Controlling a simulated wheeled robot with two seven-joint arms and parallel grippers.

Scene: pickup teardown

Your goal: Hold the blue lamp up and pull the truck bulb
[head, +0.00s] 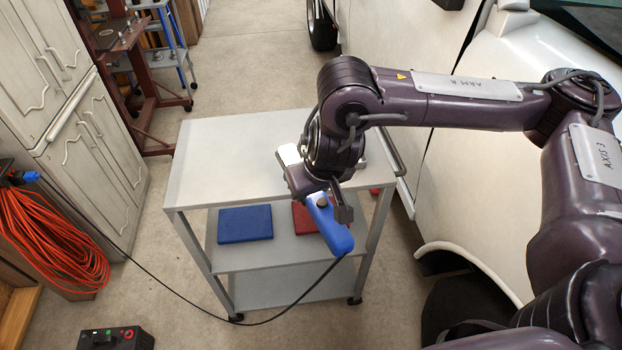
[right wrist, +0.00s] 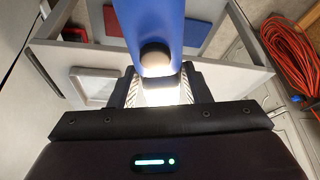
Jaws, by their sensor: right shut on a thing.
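The blue lamp (head: 331,230) is in my right gripper (head: 322,196), above the front edge of the grey cart. My right gripper is shut around the lamp's body. In the right wrist view the lamp (right wrist: 148,22) passes between the two fingers (right wrist: 160,88), with a dark round knob and a bright glow there. A thin black cord hangs from the lamp's lower end. The truck (head: 480,85) is white and stands at the right, partly behind my right arm. The truck bulb is not visible in either view. My left gripper is not in view.
The grey cart (head: 225,150) has a bare top and holds a blue case (head: 245,223) and a red case (head: 303,216) below. The cord crosses the floor toward coiled orange cable (head: 55,240). Cabinets (head: 95,160) stand left. A black box (head: 115,338) sits lower left.

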